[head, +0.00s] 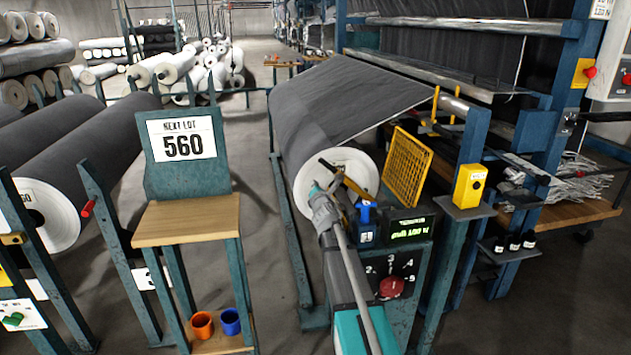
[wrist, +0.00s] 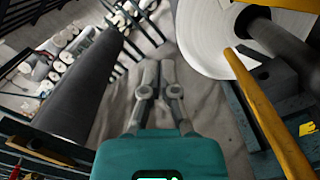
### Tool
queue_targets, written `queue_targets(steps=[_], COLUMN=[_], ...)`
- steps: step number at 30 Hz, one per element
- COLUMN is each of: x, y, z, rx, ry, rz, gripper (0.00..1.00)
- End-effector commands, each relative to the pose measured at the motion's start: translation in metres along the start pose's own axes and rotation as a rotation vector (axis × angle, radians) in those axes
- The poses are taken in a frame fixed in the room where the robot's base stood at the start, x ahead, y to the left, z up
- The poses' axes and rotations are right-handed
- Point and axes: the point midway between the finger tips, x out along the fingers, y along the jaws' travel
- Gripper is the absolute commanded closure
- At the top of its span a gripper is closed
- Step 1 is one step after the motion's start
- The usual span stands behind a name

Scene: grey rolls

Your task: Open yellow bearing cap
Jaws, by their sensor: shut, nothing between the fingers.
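The yellow bearing cap shows as a long yellow bar (head: 357,188) by the shaft at the near end of the grey roll (head: 320,110). In the wrist view the yellow bar (wrist: 268,112) slants down the right side, beside the dark shaft (wrist: 275,38) and the white roll end (wrist: 208,40). My gripper (head: 318,190) is in front of the roll end, just left of the bar. In the wrist view my gripper (wrist: 160,66) is shut and empty, apart from the bar. My arm hides part of the bearing stand in the head view.
A blue clamp-like part (head: 366,218) and a control box with a red knob (head: 392,287) stand right of my arm. A yellow mesh guard (head: 407,170) is behind them. A wooden-topped stand (head: 188,221) is at left, with floor between.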

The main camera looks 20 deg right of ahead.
Motion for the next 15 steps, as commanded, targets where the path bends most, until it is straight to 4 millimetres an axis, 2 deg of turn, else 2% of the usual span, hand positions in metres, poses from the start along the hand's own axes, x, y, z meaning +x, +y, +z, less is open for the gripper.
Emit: queue_targets(steps=[1, 6, 15], x=[-0.013, -0.034, -0.047], y=[0.0, 0.0, -0.001], z=[0.0, 0.0, 0.001], rx=[0.0, -0.001, 0.0], ry=[0.0, -0.001, -0.001], rz=[0.0, 0.0, -0.001], gripper=[1.0, 1.0, 1.0])
